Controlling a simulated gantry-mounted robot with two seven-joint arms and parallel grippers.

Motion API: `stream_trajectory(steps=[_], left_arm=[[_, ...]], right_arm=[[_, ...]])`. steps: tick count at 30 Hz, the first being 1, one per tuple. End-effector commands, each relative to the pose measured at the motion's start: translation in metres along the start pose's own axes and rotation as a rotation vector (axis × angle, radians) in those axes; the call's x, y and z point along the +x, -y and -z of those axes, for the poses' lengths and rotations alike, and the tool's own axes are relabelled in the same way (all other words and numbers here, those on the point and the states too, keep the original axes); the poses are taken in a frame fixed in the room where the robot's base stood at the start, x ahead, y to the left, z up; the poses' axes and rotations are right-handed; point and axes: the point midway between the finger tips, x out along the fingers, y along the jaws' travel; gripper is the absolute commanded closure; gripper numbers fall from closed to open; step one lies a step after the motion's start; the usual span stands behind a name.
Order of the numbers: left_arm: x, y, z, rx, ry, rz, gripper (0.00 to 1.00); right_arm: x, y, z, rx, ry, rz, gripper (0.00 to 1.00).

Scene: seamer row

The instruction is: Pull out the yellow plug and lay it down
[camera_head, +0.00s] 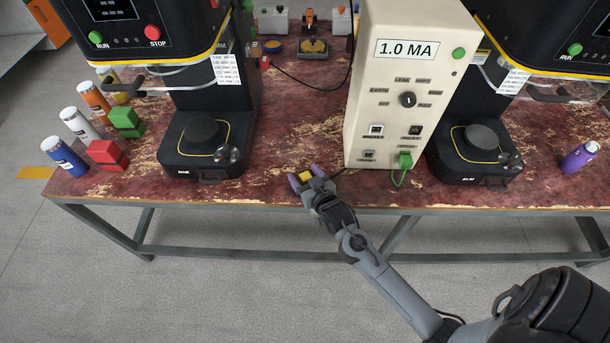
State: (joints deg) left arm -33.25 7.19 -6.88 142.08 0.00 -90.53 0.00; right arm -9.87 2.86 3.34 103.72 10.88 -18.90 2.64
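The yellow plug (305,177) is out of the grey-white tester (395,60), at the front edge of the worn red table. My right gripper (306,176) reaches in from the lower right, one finger on each side of the plug, and looks shut on it. I cannot tell whether the plug touches the table. A dark cable (339,172) shows between the gripper and the tester's lower left. A green plug (405,160) with a green cable sits in the tester's lower right socket. Other sockets (376,129) on its face look empty. My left gripper is not in view.
Black seamer machines (207,140) (475,148) flank the tester. A purple bottle (578,157) stands at the right. Bare tabletop (285,135) lies left of the tester.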

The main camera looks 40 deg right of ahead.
Motion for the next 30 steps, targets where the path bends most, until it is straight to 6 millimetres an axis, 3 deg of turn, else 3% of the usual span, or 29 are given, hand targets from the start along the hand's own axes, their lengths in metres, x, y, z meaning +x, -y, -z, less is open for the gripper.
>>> stream_trajectory(steps=[11,30], left_arm=[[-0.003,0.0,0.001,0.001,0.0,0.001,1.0],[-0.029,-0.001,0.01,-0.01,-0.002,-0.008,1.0]], right_arm=[[-0.007,0.0,0.0,0.0,0.002,0.0,0.28],[-0.099,0.0,0.0,0.0,0.002,0.0,0.28]])
